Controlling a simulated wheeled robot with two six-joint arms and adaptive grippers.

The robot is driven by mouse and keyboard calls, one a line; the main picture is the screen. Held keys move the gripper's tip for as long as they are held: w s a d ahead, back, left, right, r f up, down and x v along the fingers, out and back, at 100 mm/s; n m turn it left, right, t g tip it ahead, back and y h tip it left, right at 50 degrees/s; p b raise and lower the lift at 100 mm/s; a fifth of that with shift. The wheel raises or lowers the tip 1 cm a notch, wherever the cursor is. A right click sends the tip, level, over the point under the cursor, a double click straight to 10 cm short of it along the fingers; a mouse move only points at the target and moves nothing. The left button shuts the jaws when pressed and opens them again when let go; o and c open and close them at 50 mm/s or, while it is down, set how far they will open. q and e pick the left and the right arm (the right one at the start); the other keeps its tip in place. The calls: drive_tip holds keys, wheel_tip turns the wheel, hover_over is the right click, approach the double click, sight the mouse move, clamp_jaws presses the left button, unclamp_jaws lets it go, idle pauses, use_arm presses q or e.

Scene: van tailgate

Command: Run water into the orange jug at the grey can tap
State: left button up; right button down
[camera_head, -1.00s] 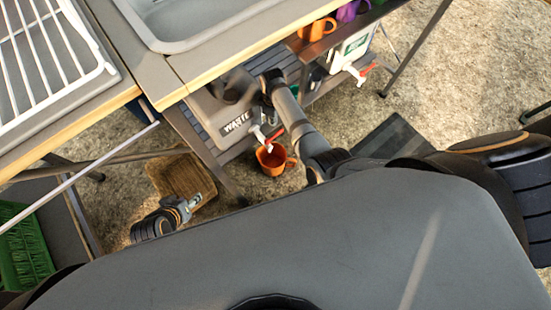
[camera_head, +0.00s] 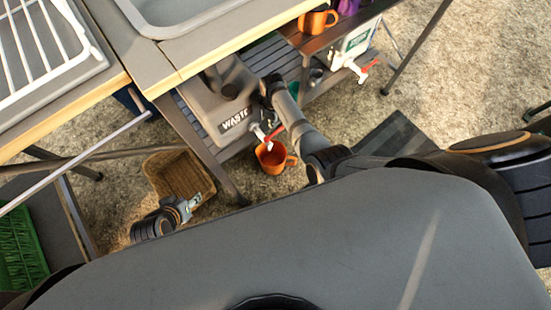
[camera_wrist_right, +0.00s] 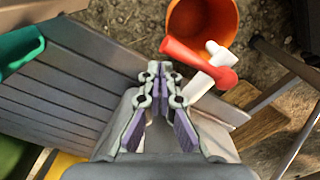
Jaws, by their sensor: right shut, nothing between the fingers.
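The grey can (camera_head: 205,112), marked WASTE, lies on a low slatted shelf. Its tap has a white spout (camera_head: 259,133) and a red lever (camera_head: 275,133). The orange jug (camera_head: 276,160) is upright below the tap, mouth up. In the right wrist view the red lever (camera_wrist_right: 196,53) and white spout (camera_wrist_right: 208,74) overlap the jug's near side (camera_wrist_right: 227,40). I see no water stream.
A worktop (camera_head: 150,62) with a sink (camera_head: 165,18) stands above the can. A white can (camera_head: 352,45) with a red-levered tap stands at the back right. An orange mug (camera_head: 316,22) sits on the shelf above. A wicker basket (camera_head: 170,172) is near my left gripper.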

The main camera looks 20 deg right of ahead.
drive_tip(key=shift+s+d+p, duration=0.7)
drive_tip(key=shift+s+p, duration=2.75)
drive_tip(key=shift+p, duration=0.2)
drive_tip(key=r+p, duration=0.4)
drive_tip(key=p, duration=0.1)
drive_tip(key=shift+w+r, duration=0.25)
drive_tip(key=shift+r, duration=0.1)
drive_tip(key=s+a+p, duration=0.3)
drive_tip(key=s+p, duration=0.1)
drive_tip(key=s, duration=0.1)
drive_tip(key=shift+s+a, duration=0.15)
drive_tip(key=shift+s, duration=0.1)
